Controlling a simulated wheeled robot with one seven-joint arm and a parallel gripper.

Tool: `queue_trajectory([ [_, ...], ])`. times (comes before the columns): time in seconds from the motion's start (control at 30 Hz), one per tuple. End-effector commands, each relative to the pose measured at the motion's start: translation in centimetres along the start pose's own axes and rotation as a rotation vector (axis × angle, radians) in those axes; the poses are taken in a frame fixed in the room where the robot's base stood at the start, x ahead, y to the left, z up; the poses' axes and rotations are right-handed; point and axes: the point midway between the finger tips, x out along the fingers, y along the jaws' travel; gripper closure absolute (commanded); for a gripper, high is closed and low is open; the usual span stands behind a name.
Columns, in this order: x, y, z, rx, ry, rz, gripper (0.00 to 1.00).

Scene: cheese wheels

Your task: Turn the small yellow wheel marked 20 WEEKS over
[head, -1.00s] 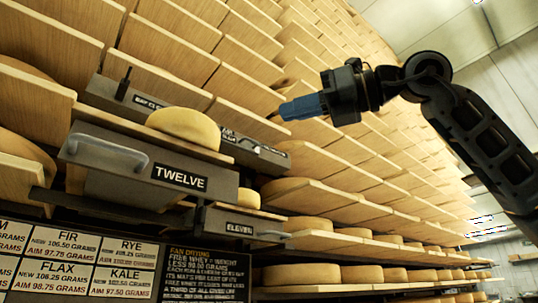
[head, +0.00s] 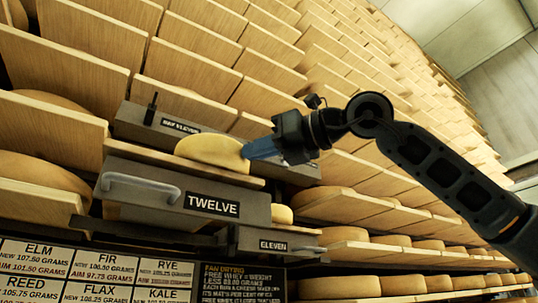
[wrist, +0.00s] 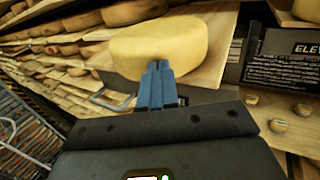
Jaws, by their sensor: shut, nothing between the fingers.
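A pale yellow cheese wheel (head: 208,150) lies on a wooden board above the drawer labelled TWELVE. It also shows large in the wrist view (wrist: 190,38). No 20 WEEKS mark is legible on it. My gripper (head: 248,150) is shut and empty, its blue fingers pointing left at the wheel's right edge. In the wrist view the closed fingertips (wrist: 158,66) overlap the wheel's near side; I cannot tell whether they touch it. A smaller yellow wheel (head: 281,214) sits lower right, partly hidden behind the TWELVE drawer, above the ELEVEN label.
The grey TWELVE drawer front (head: 165,195) has a handle. A grey bar (head: 150,122) runs behind the wheel's board. Wooden shelves with larger wheels (head: 350,252) surround it. A sign board (head: 100,270) is below. Open air lies right of the wheel, around my arm.

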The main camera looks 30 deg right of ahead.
Motion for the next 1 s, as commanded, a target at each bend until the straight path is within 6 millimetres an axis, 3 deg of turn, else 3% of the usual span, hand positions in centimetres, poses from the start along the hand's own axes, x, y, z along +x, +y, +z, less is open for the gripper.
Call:
queue_trajectory([
  [0.33,0.2,0.0,-0.1,0.000,0.000,0.000,1.00],
  [0.6,2.3,0.1,-0.3,0.000,0.000,0.001,1.00],
  [1.0,2.2,-0.1,-0.1,0.000,0.000,0.001,1.00],
])
